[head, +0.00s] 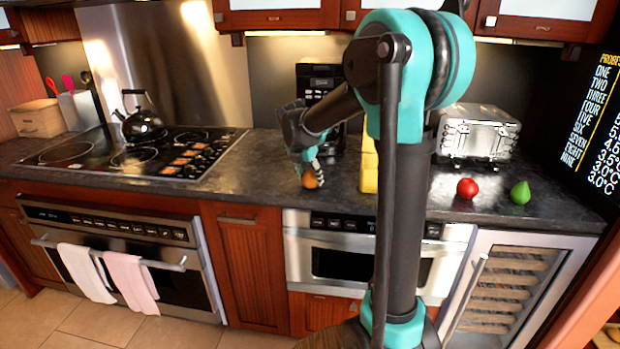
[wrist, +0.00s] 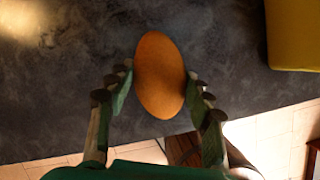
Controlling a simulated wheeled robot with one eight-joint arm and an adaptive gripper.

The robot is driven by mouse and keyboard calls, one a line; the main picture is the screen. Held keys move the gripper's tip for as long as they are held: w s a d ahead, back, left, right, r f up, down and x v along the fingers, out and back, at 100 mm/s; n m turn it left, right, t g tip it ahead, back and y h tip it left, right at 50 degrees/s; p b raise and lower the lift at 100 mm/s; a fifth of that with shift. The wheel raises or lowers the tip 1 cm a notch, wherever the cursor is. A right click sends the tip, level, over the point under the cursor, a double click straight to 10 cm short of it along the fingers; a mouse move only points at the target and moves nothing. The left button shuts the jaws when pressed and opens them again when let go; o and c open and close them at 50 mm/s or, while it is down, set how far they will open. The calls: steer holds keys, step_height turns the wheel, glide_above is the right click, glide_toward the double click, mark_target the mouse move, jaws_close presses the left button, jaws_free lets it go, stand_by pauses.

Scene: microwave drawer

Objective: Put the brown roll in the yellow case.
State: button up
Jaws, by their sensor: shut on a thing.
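The brown roll (wrist: 160,75) is an egg-shaped orange-brown thing between the two fingers of my gripper (wrist: 158,88) in the wrist view. My gripper is shut on it. In the head view the roll (head: 309,180) shows at the fingertips of my gripper (head: 311,173), at the counter's front part. I cannot tell whether the roll touches the counter. The yellow case (head: 369,172) stands on the counter just right of my gripper, partly hidden behind my arm. One corner of the case (wrist: 292,35) shows at the upper right of the wrist view. Its inside is not visible.
A red apple (head: 467,188) and a green pear (head: 520,192) lie on the counter (head: 260,170) at the right. A silver toaster (head: 478,133) stands behind them. A black coffee machine (head: 318,82) is behind my gripper. A stovetop with a kettle (head: 142,122) is at the left.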

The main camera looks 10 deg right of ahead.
steer(key=shift+f, duration=0.25)
steer(key=shift+f, duration=0.15)
steer(key=o, duration=1.1)
steer(key=shift+o, duration=0.2)
